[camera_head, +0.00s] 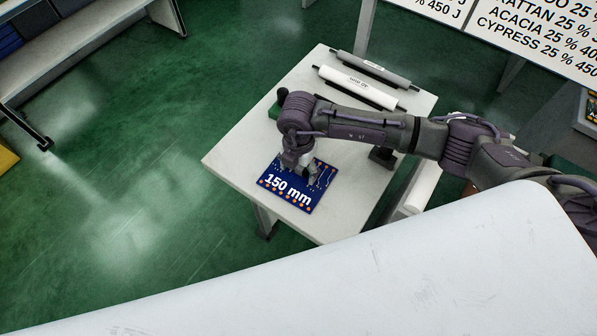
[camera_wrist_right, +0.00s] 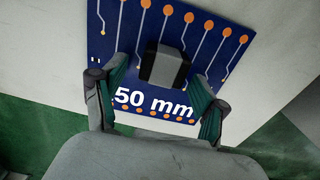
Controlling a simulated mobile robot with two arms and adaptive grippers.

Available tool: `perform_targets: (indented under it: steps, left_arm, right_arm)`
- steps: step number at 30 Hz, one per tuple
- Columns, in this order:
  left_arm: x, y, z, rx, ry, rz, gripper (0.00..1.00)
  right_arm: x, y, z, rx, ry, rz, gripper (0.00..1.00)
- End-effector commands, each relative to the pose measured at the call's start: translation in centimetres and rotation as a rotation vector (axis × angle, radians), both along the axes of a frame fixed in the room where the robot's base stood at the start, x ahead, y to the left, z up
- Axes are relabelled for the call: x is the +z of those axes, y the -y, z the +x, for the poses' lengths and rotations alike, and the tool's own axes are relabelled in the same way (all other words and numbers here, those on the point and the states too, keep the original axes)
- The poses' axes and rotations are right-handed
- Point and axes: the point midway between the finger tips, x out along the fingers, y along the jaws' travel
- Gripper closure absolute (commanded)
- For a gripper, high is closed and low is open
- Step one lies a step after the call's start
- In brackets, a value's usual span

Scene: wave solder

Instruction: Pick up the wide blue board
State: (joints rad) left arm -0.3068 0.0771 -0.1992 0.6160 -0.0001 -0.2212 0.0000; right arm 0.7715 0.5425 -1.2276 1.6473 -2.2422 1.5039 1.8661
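The wide blue board (camera_head: 275,189) lies flat on the white table, marked "150 mm" with orange dots and pale traces. My right gripper (camera_head: 304,168) is over the board's far part and hides some of it. In the right wrist view the board (camera_wrist_right: 112,35) fills the upper middle, with a grey block (camera_wrist_right: 167,68) standing on it. My right gripper's fingers (camera_wrist_right: 160,82) are spread on either side of that block, with visible gaps; nothing is held. Whether the fingertips touch the board, I cannot tell. My left gripper is in neither view.
The white table (camera_head: 238,150) also holds a grey roller (camera_head: 370,68) and a white roller (camera_head: 350,84) at the back. The table's left part is clear.

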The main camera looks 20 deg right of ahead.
Motion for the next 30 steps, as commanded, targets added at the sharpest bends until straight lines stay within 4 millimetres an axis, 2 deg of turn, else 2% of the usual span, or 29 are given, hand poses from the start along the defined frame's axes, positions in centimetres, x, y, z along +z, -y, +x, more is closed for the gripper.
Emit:
perform_targets:
  steps: [1, 2, 12, 23, 26, 30]
  left_arm:
    - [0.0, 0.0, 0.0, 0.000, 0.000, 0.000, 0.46]
    - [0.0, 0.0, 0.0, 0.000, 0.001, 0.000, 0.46]
    - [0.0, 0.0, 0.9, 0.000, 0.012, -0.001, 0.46]
    - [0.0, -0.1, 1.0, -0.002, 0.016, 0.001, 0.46]
    - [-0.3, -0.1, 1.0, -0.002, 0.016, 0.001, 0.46]
    - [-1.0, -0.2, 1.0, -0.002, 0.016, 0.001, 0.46]
  right_arm:
    - [0.0, 0.0, 0.0, 0.000, 0.000, 0.000, 0.37]
    - [0.0, 0.0, 0.0, 0.000, 0.000, 0.000, 0.42]
    - [0.1, 0.0, 0.0, 0.000, 0.000, 0.000, 0.99]
    - [0.3, 0.0, 0.1, 0.000, 0.001, 0.000, 1.00]
    - [1.0, 0.0, 0.1, 0.000, 0.003, 0.000, 1.00]
    - [2.9, 0.0, 0.2, 0.000, 0.005, 0.002, 1.00]
